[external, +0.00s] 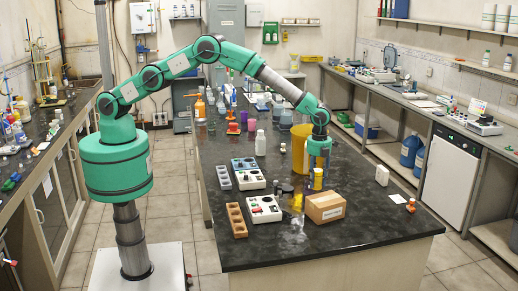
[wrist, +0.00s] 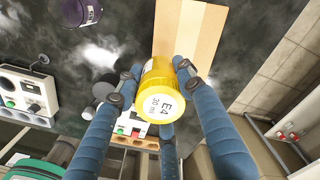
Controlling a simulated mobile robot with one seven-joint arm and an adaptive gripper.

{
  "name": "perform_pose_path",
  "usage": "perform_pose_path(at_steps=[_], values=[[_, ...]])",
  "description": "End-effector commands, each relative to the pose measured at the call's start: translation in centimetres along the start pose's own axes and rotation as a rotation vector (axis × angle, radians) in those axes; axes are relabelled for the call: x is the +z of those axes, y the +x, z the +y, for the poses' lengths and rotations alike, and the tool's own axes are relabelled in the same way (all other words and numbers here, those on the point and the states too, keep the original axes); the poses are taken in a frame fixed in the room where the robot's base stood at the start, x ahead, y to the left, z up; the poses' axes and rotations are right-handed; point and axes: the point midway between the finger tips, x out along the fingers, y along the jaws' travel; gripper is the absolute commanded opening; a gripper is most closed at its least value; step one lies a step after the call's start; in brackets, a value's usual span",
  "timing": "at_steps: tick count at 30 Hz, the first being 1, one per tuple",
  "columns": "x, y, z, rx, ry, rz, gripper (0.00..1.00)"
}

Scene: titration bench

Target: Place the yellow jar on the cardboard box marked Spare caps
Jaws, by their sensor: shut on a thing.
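The yellow jar (external: 318,181) is held between the blue fingers of my gripper (external: 319,164), which is shut on it. In the wrist view the jar (wrist: 161,92) shows a white label reading "E4 30 ml", with the fingers around it. The cardboard box (external: 325,208) stands closed on the dark bench top, just below and in front of the jar in the external view. In the wrist view the box (wrist: 199,28) lies beyond the jar, at the top. The jar's exact height above the bench is unclear. The writing on the box is too small to read.
A large yellow container (external: 300,150) stands close behind my gripper. A control unit (external: 264,209) and a brown tray with wells (external: 236,220) stand left of the box. Small dark jars (external: 284,188) sit between.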

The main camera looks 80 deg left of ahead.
Motion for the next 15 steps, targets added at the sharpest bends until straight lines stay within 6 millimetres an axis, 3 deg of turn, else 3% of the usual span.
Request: perform_pose_path(at_steps=[15], values=[[0.03,0.72,-0.50,0.004,0.000,0.000,0.12]])
